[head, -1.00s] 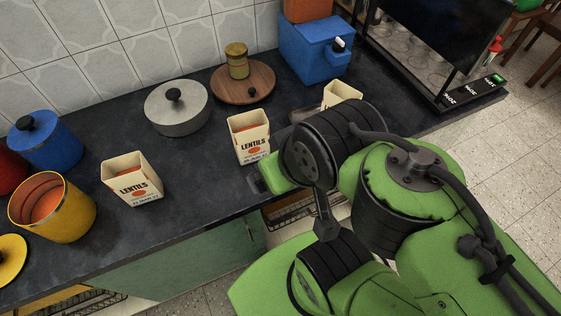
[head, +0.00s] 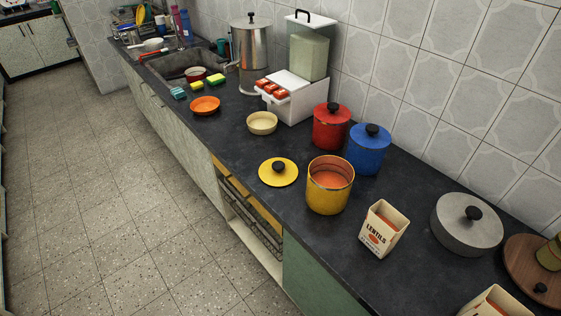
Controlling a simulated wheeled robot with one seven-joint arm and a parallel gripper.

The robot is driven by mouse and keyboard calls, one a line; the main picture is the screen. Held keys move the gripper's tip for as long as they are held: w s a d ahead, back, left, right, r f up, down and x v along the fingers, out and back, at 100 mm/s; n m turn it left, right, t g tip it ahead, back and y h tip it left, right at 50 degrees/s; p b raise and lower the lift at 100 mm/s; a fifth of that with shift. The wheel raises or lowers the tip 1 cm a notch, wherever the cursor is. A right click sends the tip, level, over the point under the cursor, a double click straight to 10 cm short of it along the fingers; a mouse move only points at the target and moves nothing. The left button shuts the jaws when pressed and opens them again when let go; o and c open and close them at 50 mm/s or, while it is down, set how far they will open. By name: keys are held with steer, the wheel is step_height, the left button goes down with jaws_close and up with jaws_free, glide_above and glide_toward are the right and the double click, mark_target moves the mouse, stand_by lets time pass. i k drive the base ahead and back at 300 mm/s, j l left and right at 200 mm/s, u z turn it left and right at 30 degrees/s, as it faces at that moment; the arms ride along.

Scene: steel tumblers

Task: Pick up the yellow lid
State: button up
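The yellow lid (head: 278,173) lies flat on the dark countertop near its front edge, with its black knob facing up. Beside it on the right stands the open yellow canister (head: 330,187), with orange contents inside. The lid and canister appear close together but apart. My gripper is not in the head view now, so its state does not show.
A red canister (head: 332,126) and a blue canister (head: 368,149) stand behind the yellow one. A lentils carton (head: 383,229) and a grey lidded pot (head: 466,224) are to the right. A cream bowl (head: 262,123) and an orange bowl (head: 205,105) are further left.

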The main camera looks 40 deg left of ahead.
mark_target(277, 172)
steer(key=j+u, duration=0.15)
steer(key=u, duration=1.4)
